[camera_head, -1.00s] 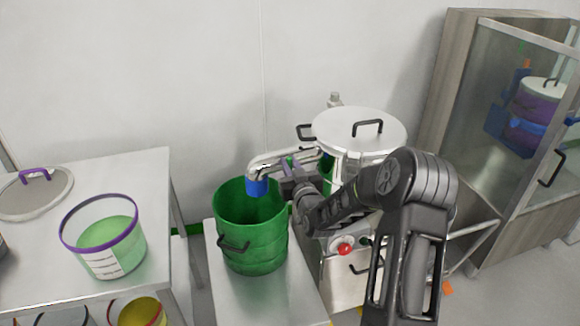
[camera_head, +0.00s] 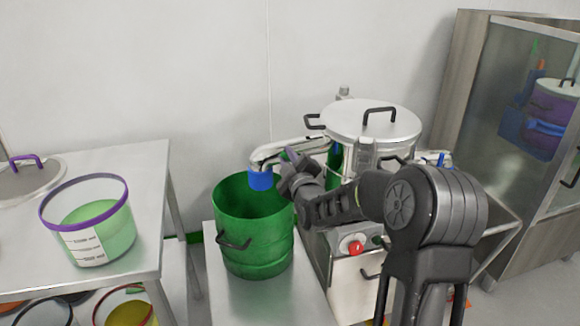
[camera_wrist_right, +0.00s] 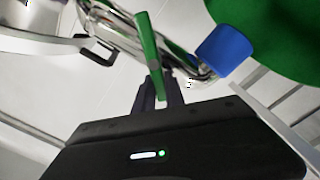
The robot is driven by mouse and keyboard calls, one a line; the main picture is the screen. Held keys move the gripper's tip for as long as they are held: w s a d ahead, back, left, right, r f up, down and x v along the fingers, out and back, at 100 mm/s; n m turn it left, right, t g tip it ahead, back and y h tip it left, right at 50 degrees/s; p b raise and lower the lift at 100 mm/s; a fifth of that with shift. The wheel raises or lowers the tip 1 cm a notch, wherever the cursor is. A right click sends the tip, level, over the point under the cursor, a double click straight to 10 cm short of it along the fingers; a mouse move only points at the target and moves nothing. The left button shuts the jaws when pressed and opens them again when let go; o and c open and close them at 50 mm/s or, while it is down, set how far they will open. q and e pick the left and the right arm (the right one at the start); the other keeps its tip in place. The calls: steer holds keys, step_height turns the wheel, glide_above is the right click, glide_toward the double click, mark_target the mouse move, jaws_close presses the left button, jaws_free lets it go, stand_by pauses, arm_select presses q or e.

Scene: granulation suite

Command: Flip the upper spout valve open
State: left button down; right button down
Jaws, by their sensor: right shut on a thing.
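The metal spout (camera_head: 283,148) runs from the steel vessel (camera_head: 392,150) to a blue end piece (camera_head: 261,181) above the green drum. The wrist view shows the chrome spout (camera_wrist_right: 118,32), its blue end (camera_wrist_right: 224,50) and a green valve lever (camera_wrist_right: 149,55) across the pipe. My right gripper (camera_wrist_right: 160,92) is shut on the lever's near end, with dark fingers on both sides of it. In the head view, my right gripper (camera_head: 290,160) is at the spout, and the wrist mostly hides the lever. My left gripper is in no view.
The open green drum (camera_head: 250,255) stands on a low steel bench below the spout. A red button (camera_head: 355,247) is on the vessel's base. A table with a purple-rimmed tub (camera_head: 92,250) is at left, and a glass cabinet (camera_head: 520,150) at right.

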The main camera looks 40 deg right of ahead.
steer(key=n, duration=0.1)
steer(key=f+n+b, duration=0.1)
steer(key=n+b, duration=0.1)
steer(key=shift+w+a+f+n, duration=0.1)
steer(key=shift+a+f+n, duration=0.05)
steer(key=shift+a+n, duration=0.2)
steer(key=shift+f+n+b, duration=0.25)
steer(key=shift+n+b, duration=0.15)
steer(key=shift+n, duration=0.65)
steer(key=shift+f+n+b, duration=0.2)
steer(key=shift+n+b, duration=0.2)
steer(key=shift+n, duration=0.6)
steer(key=c, duration=1.4)
jaws_free()
steer(key=v, duration=0.7)
steer(key=shift+s+a, duration=0.15)
steer(key=shift+s, duration=0.2)
steer(key=shift+f, duration=0.1)
